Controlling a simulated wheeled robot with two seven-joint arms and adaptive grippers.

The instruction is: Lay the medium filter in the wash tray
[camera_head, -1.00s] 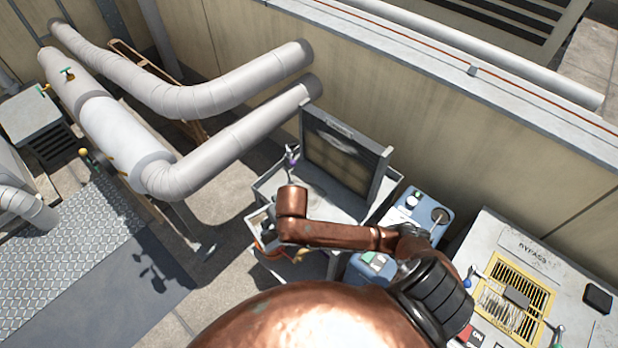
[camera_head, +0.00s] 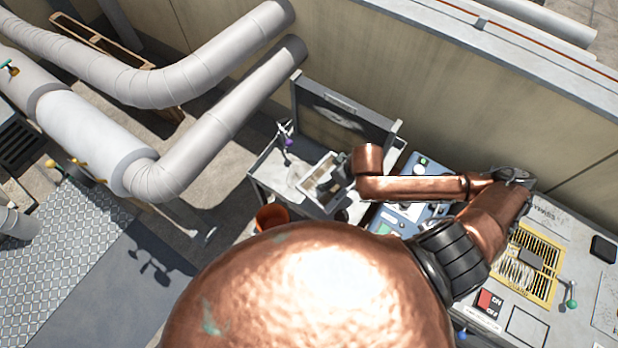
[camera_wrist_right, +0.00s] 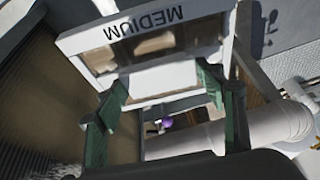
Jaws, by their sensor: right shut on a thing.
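The medium filter (camera_wrist_right: 135,38), a pale rectangular frame marked MEDIUM, fills the top of the right wrist view. It also shows in the head view (camera_head: 318,172), small and tilted, above a grey cart. My right gripper (camera_wrist_right: 165,100) is shut on it, with green-tipped fingers at its near edge. In the head view the right gripper (camera_head: 340,188) is partly hidden by my copper arm. The grey cart top (camera_head: 262,178) has a raised rim; I cannot tell whether it is the wash tray. My left gripper is not in view.
A dark-framed panel (camera_head: 338,118) stands upright at the cart's back. A small purple-marked fitting (camera_head: 285,140) stands at its left. An orange bucket (camera_head: 271,217) sits low by the cart. A blue case (camera_head: 408,212) and a bypass cabinet (camera_head: 518,318) lie to the right; thick pipes (camera_head: 215,140) run left.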

